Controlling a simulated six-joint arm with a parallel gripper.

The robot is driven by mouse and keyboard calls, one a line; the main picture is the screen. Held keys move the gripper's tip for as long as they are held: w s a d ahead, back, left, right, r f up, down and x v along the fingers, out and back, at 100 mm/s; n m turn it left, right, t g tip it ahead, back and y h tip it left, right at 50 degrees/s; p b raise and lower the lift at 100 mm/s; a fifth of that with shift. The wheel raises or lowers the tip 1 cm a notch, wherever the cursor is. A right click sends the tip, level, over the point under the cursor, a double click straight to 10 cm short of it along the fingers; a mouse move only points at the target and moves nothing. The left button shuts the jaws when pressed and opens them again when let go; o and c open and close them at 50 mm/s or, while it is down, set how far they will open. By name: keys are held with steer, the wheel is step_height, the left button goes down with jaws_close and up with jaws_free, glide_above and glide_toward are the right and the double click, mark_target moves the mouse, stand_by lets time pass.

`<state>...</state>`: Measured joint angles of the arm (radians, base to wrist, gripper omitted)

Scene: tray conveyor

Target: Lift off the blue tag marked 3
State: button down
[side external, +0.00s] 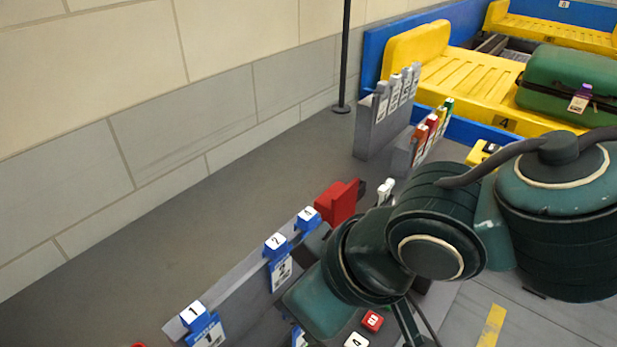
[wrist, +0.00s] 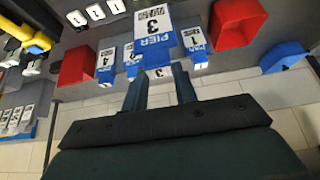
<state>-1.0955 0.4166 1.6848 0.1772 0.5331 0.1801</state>
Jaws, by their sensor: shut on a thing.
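In the wrist view, my gripper (wrist: 161,70) is shut on the blue tag marked 3 (wrist: 153,35). Its white label reads PIER 3 and looks larger than the other tags' labels. In the side external view, my gripper's fingers are hidden behind my arm. A blue and white piece (side external: 299,338) shows at the lower edge there; I cannot tell whether it is the held tag. Blue tags marked 1 (side external: 204,326), 2 (side external: 279,262) and 4 (side external: 306,219) sit on the grey rail (side external: 242,283).
A red block (side external: 338,202) stands at the rail's far end. White and coloured tags stand on grey racks (side external: 372,130) behind. A yellow tray (side external: 462,82) holds a green suitcase (side external: 570,84).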

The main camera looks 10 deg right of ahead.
steer(key=shift+s+d, duration=0.7)
steer(key=shift+r, duration=0.1)
